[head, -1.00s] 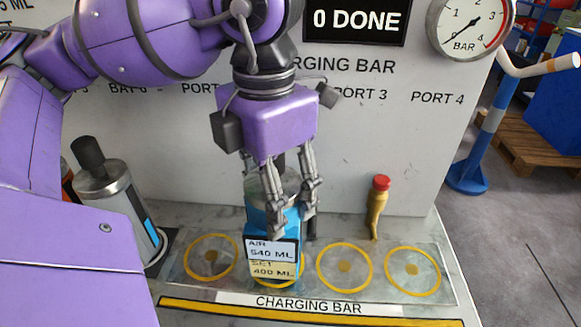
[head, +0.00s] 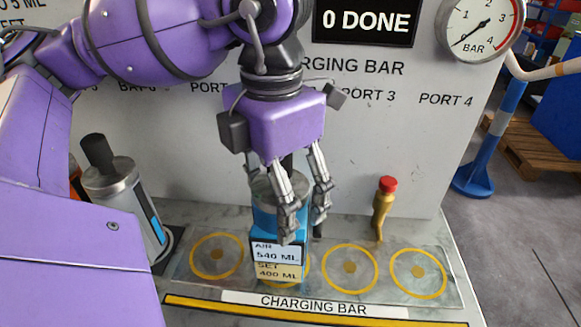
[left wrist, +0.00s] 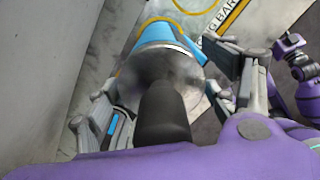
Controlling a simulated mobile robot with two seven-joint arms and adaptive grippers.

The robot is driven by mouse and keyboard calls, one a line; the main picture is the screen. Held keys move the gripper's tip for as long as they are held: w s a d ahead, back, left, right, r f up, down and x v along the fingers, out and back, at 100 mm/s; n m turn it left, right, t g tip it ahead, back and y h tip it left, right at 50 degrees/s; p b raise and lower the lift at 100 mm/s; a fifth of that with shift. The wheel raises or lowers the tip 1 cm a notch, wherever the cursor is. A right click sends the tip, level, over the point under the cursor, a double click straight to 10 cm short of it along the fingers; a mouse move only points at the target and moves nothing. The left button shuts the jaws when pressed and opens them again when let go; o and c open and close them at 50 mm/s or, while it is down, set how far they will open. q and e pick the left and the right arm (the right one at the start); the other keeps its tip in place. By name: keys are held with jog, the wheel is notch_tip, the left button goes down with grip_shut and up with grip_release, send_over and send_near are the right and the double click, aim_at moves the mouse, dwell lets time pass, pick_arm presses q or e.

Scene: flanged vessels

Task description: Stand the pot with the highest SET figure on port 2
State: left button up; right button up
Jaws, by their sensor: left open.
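The blue pot (head: 262,219) with a silver top stands upright on the second ring from the left on the charging bar, hiding most of that ring. Its label (head: 278,262) reads AIR 540 ML, SET 400 ML. My left gripper (head: 305,230) is open, its fingers around the upper pot. In the left wrist view, the pot's silver lid (left wrist: 180,70) and dark knob (left wrist: 162,112) lie between the fingers. A silver pot (head: 122,200) with a black handle and blue strip stands at left; no figures are readable on it. A purple and grey arm part shows right in the wrist view.
The charging bar plate has free rings at far left (head: 216,276), third (head: 350,291) and far right (head: 418,295). A brass valve with a red cap (head: 384,205) stands behind the third and fourth rings. The panel display (head: 366,22) reads 0 DONE; a gauge (head: 480,27) hangs beside it.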

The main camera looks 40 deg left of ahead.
pick_arm(q)
notch_tip(320, 180, up, 12)
jog(key=shift+f+p, duration=0.1)
jog(key=shift+p, duration=0.85)
